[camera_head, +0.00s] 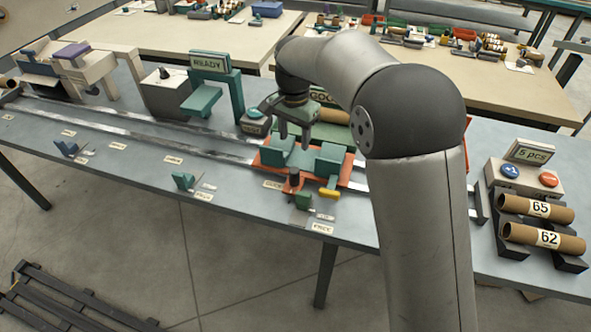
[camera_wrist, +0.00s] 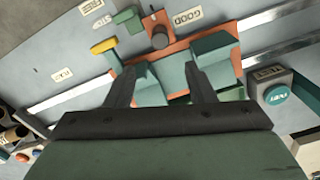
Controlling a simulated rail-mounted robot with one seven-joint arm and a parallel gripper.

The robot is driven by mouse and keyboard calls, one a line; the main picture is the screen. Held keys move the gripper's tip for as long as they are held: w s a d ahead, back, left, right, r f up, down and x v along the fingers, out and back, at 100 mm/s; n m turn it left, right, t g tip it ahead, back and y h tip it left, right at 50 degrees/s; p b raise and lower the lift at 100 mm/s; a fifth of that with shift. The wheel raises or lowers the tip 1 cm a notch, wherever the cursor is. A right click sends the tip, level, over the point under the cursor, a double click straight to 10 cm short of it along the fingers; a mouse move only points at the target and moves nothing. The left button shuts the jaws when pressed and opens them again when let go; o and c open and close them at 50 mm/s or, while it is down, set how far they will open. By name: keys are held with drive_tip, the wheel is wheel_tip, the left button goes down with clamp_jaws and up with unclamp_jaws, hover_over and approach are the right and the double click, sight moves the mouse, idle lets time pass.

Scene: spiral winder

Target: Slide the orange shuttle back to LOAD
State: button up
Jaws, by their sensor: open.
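The orange shuttle (camera_head: 262,163) sits on the two metal rails (camera_head: 205,152), right of the middle of the bench, beside a GOOD label (camera_head: 273,184). It carries two teal blocks (camera_head: 329,160) with a gap between them, and no tube shows in it. A dark round knob (camera_head: 293,182) stands on its front edge. In the wrist view the shuttle (camera_wrist: 172,50) and its knob (camera_wrist: 160,40) lie beyond my fingers. My gripper (camera_head: 295,142) is open and empty, over the shuttle; its fingertips (camera_wrist: 160,70) appear over the teal blocks. Contact cannot be told. I cannot read a LOAD label.
A yellow handle (camera_head: 329,193) and green stop (camera_head: 303,201) stand at the shuttle's front right. Another green stop (camera_head: 183,181) stands left along the front rail. A teal READY station (camera_head: 203,98) and a teal button (camera_head: 255,113) stand behind. Numbered tubes (camera_head: 537,208) lie right.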

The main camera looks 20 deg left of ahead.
sight(294, 170)
wheel_tip(294, 170, down, 13)
drive_tip(key=shift+f+p, duration=0.2)
drive_tip(key=shift+p, duration=0.5)
clamp_jaws()
